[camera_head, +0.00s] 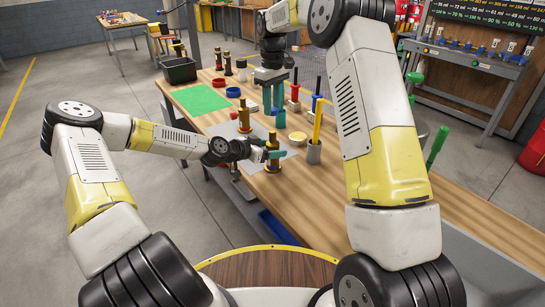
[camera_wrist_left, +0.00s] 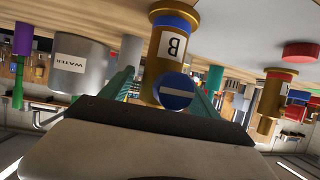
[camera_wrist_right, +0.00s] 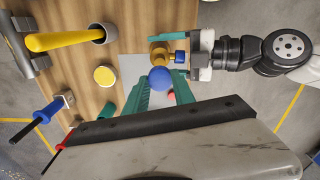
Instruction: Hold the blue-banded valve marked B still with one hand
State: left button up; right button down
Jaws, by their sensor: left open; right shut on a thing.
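The brass valve marked B (camera_wrist_left: 170,52), with its blue band, stands upright on the grey mat; it also shows in the head view (camera_head: 272,139). My left gripper (camera_head: 270,154) is open, with its teal fingers on either side of the valve in the left wrist view; I cannot tell whether they touch it. A blue disc with a white line (camera_wrist_left: 177,92) faces that wrist. The ball is hard to make out in the head view.
A second brass valve with a red band (camera_head: 244,120) stands on the grey mat (camera_head: 226,131). A yellow-topped round container (camera_head: 298,139) stands nearby. A green mat (camera_head: 200,99) lies at the left.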

aim_at(272, 131)
pick_arm(q)
grip_shut()
pick_arm(e)
jog(key=shift+f, duration=2.5)
jog(key=shift+f, duration=0.85)
jog(key=shift+f, duration=0.6)
